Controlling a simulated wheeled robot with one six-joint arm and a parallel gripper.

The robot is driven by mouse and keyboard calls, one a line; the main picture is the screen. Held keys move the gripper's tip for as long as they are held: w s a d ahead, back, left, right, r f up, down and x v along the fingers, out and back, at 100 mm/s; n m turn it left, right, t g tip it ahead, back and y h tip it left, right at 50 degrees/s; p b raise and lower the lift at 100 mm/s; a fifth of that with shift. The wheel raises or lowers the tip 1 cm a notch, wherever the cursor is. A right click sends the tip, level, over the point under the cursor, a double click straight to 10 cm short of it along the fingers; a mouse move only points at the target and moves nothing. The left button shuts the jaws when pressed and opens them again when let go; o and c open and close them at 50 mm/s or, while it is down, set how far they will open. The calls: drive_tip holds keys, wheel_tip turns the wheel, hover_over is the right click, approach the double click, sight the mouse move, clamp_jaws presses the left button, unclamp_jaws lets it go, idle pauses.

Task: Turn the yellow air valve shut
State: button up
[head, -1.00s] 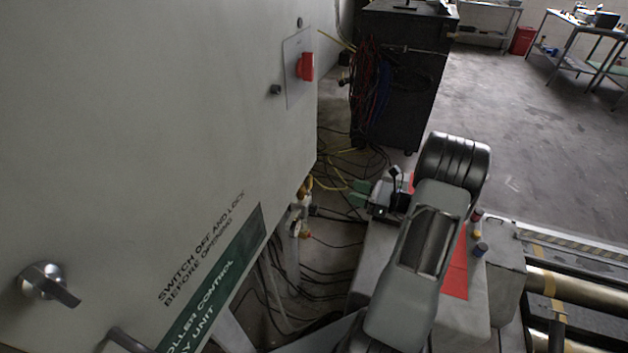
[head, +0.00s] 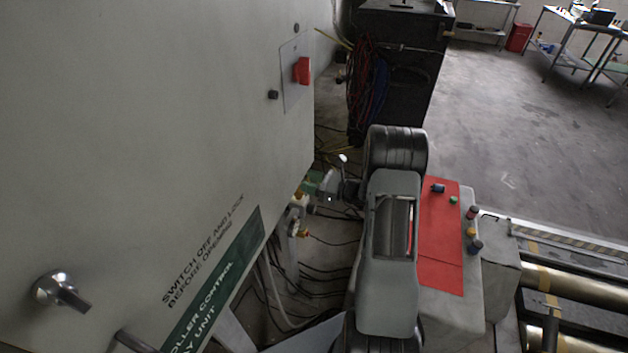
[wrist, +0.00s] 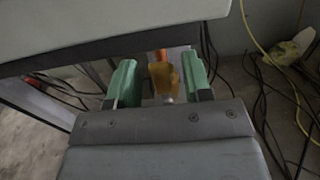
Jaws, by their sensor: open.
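The yellow air valve (wrist: 163,79) shows in the wrist view between the green fingers of my gripper (wrist: 158,76). My gripper is open, with a visible gap on either side of the yellow part, and is not closed on it. A small orange-red part (wrist: 160,55) shows just beyond the valve. In the head view my gripper (head: 313,183) is at the right edge of the grey cabinet, by small brass and yellow fittings (head: 299,200). Which of these fittings is the valve is hard to tell there.
The grey cabinet (head: 150,120) with a red rotary switch (head: 303,70) fills the left. Cables lie on the floor below. A grey box with a red panel (head: 440,235) and buttons stands right of my arm. A black cart (head: 400,75) stands behind; open floor lies at right.

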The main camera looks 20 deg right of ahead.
drive_tip(key=shift+c, duration=0.3)
clamp_jaws()
idle(0.3)
